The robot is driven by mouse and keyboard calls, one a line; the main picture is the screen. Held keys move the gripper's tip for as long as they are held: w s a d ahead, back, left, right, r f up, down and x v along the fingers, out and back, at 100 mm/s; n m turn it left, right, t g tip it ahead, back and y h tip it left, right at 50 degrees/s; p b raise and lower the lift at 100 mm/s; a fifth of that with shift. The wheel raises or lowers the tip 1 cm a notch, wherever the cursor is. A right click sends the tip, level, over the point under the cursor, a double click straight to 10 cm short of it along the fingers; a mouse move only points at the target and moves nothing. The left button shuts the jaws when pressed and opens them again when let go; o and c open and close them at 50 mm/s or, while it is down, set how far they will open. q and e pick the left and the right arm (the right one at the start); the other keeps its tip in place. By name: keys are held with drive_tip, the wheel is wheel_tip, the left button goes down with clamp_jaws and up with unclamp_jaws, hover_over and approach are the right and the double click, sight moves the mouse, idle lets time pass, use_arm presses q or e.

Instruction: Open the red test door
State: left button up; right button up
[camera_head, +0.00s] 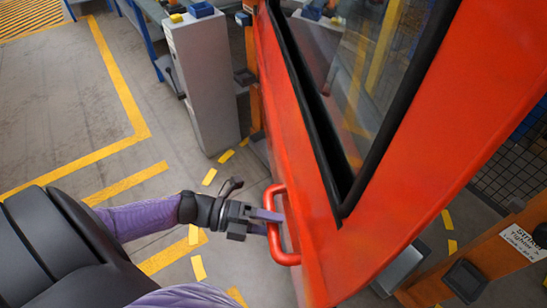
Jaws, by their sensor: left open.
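The red test door (383,228) fills the right half of the head view, with a dark-framed glass window (335,70). Its red loop handle (283,258) stands out from the left edge of the door's lower part. My left gripper (272,222) is open at the handle, its fingers reaching the loop from the left. One finger overlaps the handle in the picture; I cannot tell whether they touch. My right gripper is not in view.
A grey cabinet (203,85) with a blue bin on top stands behind the door's left side. An orange post with a sign (523,240) stands at the lower right. The yellow-marked floor at left is clear.

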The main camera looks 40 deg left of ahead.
use_arm(q)
drive_tip(key=v, duration=0.9)
drive_tip(key=s+a+f+n+t+y, duration=0.1)
drive_tip(key=s+f+n+y, duration=0.1)
drive_tip(key=f+n+y, duration=0.6)
drive_tip(key=s+a+f+n+t+y, duration=0.15)
drive_tip(key=f+n+y, duration=0.35)
drive_tip(key=f+n, duration=0.6)
drive_tip(key=s+d+f+n+g, duration=0.4)
drive_tip(key=s+d+f+g, duration=0.1)
drive_tip(key=s, duration=0.4)
drive_tip(key=s+d+f+n+g+y, duration=0.1)
drive_tip(key=s+d+f+n+g, duration=0.3)
drive_tip(key=s, duration=0.5)
drive_tip(key=shift+d+f+g, duration=0.35)
drive_tip(key=shift+d+f, duration=0.15)
drive_tip(key=shift+d, duration=0.1)
